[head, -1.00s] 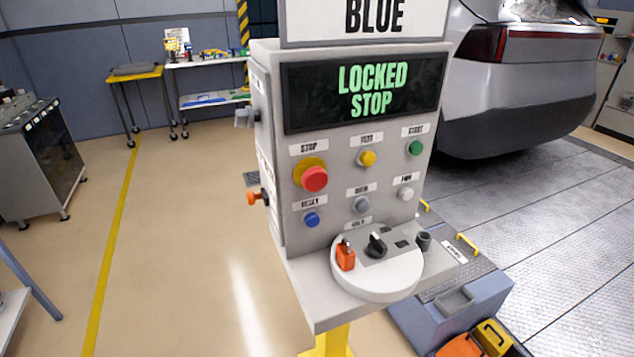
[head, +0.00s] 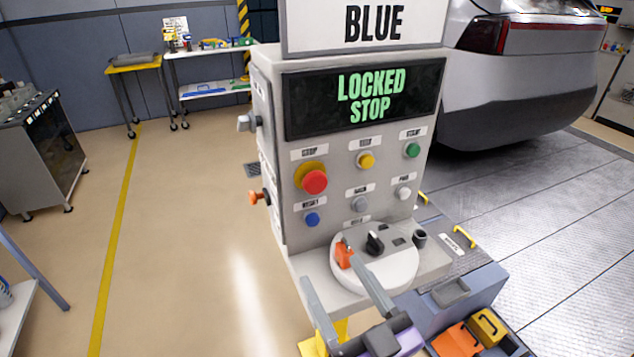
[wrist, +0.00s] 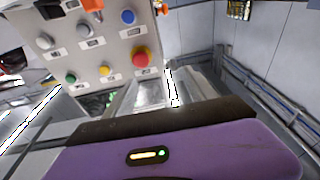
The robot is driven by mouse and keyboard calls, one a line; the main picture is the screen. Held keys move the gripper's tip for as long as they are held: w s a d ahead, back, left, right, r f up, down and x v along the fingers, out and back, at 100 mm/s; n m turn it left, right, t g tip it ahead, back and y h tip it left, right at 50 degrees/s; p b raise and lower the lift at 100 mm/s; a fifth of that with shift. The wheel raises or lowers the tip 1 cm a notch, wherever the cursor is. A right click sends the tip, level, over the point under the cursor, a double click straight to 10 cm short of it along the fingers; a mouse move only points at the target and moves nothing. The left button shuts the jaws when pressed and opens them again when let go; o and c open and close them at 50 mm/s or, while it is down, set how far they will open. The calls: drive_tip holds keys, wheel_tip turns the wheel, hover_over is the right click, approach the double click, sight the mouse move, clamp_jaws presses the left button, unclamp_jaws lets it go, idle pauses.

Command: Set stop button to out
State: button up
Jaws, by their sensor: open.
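The stop button (head: 315,181) is a red mushroom head on a yellow collar, at the upper left of the grey control panel. It also shows in the wrist view (wrist: 141,57), where the panel appears upside down. The screen (head: 363,97) above it reads "LOCKED STOP". My gripper (head: 338,262) is open and empty, low in front of the panel, below the stop button and apart from it. In the wrist view its pale fingers stand just below the red button in the picture.
A blue button (head: 312,219) sits below the stop button. An orange-tipped fitting (head: 256,197) sticks out of the panel's left side. Open floor lies left.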

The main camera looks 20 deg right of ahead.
drive_tip(key=m+h, duration=0.2)
approach(316, 187)
drive_tip(key=a+r, duration=0.3)
drive_tip(key=r, duration=0.3)
drive_tip(key=w+d+f+m+p, duration=0.1)
drive_tip(key=w, duration=0.2)
drive_tip(key=w+d+f+g+h+p, duration=0.1)
drive_tip(key=w, duration=0.2)
drive_tip(key=w+d+f+m+g+p, duration=0.1)
drive_tip(key=w+f, duration=0.1)
drive_tip(key=w, duration=0.1)
drive_tip(key=shift+w+d+m+h, duration=0.1)
drive_tip(key=shift+d+m+h, duration=0.1)
drive_tip(key=shift+m+h, duration=0.15)
clamp_jaws()
